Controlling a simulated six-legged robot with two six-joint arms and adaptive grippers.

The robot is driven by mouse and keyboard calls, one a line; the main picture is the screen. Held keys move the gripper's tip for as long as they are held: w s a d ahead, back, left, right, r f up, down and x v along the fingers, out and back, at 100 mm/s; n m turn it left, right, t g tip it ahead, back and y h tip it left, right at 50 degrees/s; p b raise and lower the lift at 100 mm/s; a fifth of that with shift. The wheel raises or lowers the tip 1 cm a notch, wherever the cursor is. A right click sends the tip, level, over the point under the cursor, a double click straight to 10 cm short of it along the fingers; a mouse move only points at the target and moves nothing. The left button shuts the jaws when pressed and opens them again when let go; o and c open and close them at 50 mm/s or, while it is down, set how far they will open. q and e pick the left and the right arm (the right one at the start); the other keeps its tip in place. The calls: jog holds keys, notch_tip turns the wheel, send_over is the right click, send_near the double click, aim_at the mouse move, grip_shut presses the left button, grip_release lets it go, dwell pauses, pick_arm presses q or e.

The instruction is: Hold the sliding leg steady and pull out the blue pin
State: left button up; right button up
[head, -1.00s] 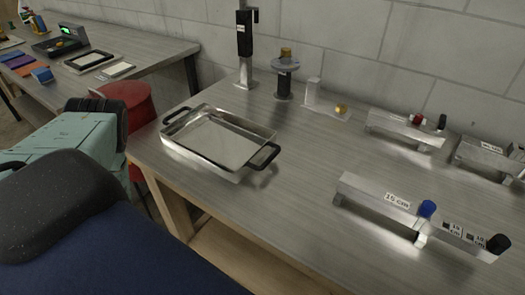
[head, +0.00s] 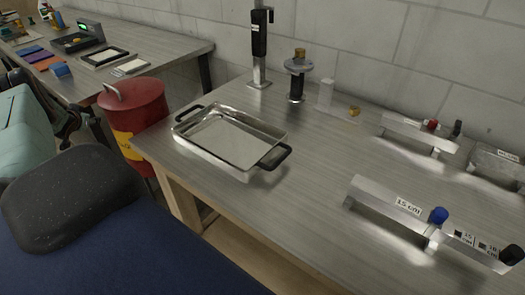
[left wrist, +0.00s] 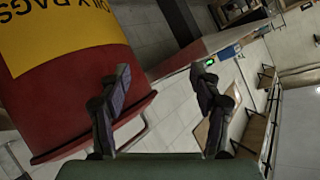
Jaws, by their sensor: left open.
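An aluminium rail (head: 385,203) with a "15 cm" label lies at the front right of the bench in the head view. The blue pin (head: 438,215) stands upright in it near its right end. A lower section (head: 470,245) with small labels and a black knob (head: 512,254) extends right from there; it looks like the sliding leg. My left gripper (left wrist: 160,72) is open and empty in the left wrist view, beside the red can and far from the rail. My right gripper is in neither view.
A metal tray (head: 183,133) with black handles sits on the bench's left part. A red can (head: 136,110) stands between the benches. A second rail (head: 415,136) with a red knob lies behind. Bare bench lies between tray and rails.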

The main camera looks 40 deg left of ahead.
pick_arm(q)
jog(key=w+a+r+t+y, duration=0.1)
jog(key=w+a+r, duration=0.1)
jog(key=r, duration=0.4)
jog(key=w+a+r+t+y, duration=0.1)
jog(key=a+r+t, duration=0.1)
jog(key=r, duration=0.4)
jog(key=w+d+r+m+t+h, duration=0.1)
jog(key=w+d+m+t, duration=0.15)
jog(key=w, duration=0.35)
jog(key=w+d+r+m+t+h, duration=0.1)
jog(key=w+d+h, duration=0.1)
jog(key=w+d, duration=0.25)
jog(key=w+d+m+t+h, duration=0.3)
jog(key=w+d+m+h, duration=0.65)
jog(key=w+d, duration=1.45)
jog(key=w+d+f+m+g+h, duration=0.15)
jog(key=d+h, duration=0.35)
jog(key=d, duration=0.9)
jog(key=m+g+h, duration=0.9)
jog(key=m+g, duration=0.1)
jog(key=g, duration=0.5)
send_near(379, 191)
jog(key=shift+s+d+n+y, duration=0.15)
jog(key=shift+d+n+y, duration=0.1)
jog(key=shift+d, duration=0.3)
jog(key=x, duration=1.1)
